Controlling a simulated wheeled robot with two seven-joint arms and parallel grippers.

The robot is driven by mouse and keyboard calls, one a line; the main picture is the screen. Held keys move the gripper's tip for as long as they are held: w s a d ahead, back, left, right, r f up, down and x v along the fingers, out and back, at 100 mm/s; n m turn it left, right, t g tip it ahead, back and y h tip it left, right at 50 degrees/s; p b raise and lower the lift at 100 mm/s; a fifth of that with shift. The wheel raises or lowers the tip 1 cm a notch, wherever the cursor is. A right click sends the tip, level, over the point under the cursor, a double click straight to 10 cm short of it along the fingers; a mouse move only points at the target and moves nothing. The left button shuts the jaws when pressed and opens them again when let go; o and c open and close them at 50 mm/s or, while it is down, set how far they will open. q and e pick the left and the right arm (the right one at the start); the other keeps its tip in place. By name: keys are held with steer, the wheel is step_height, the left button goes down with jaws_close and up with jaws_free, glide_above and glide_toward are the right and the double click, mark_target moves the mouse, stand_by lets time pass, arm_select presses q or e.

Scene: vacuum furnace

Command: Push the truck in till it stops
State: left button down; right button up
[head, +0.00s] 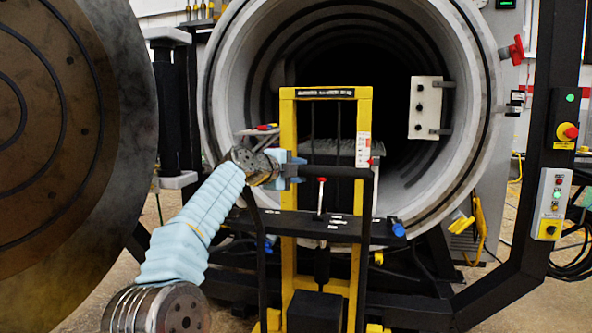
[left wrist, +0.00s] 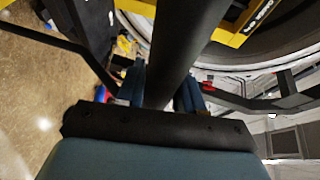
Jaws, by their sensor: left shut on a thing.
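The yellow-framed truck (head: 287,230) stands upright in front of the round, open mouth of the furnace (head: 213,110). A black handle bar (head: 340,172) crosses its frame on my side. My left gripper (head: 291,171) is shut on the left part of this bar. In the left wrist view, the bar (left wrist: 188,40) runs between the two blue fingers of my left gripper (left wrist: 160,88). A grey load (head: 330,150) shows behind the frame at the furnace mouth. How far the truck is in is hidden by its frame. My right gripper is not in view.
The large round furnace door (head: 60,150) stands swung open at the left. A control box with a red button (head: 550,205) is on the black post at the right. A white panel with knobs (head: 425,108) shows at the right of the opening. Cables lie on the floor at the right.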

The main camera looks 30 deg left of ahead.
arm_select(q)
steer(key=c, duration=0.8)
jaws_free()
steer(key=shift+s, duration=0.1)
steer(key=shift+s+b, duration=0.3)
steer(key=shift+s, duration=0.1)
steer(key=b+v, duration=0.4)
steer(key=v, duration=0.9)
steer(key=shift+r, duration=0.2)
